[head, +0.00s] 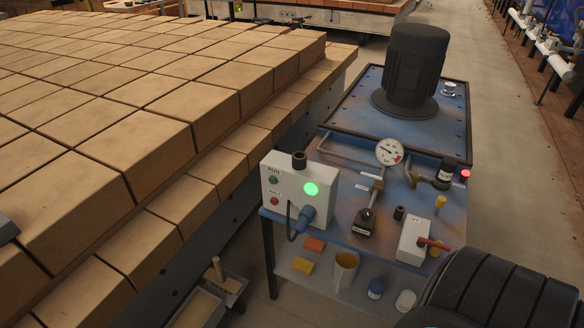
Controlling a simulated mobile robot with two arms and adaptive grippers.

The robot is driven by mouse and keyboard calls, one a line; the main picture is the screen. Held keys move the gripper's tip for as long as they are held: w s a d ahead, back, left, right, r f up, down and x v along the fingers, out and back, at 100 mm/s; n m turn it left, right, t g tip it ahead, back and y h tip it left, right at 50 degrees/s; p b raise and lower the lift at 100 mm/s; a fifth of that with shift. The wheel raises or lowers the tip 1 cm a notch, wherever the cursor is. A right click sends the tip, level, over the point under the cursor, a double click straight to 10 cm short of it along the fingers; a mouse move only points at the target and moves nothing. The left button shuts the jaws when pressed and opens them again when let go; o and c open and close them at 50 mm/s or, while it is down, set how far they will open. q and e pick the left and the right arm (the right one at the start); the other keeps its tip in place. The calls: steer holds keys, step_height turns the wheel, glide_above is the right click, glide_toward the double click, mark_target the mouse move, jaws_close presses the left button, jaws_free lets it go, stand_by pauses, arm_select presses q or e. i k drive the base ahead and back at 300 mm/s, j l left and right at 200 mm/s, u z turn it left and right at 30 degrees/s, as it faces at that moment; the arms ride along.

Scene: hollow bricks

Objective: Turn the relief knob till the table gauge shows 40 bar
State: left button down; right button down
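The table gauge (390,151) is a round white dial with a red mark at its lower right, standing on the blue hydraulic table (340,205). Its needle is too small to read in bar. A black cylindrical fitting with a pale label (446,173) stands right of the gauge; it may be the relief knob, but I cannot read its label. A smaller black knob (399,212) stands nearer the front. I can make out neither gripper, and nothing visibly touches the gauge or these knobs.
A control box (300,190) with a lit green lamp stands at the table's left. A black motor (415,65) stands behind. A red-handled switch box (413,240) is at front right. Stacked bricks (130,110) fill the left. A large dark ribbed shape covers the lower right corner.

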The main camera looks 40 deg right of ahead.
mark_target(366, 214)
steer(key=z, duration=1.9)
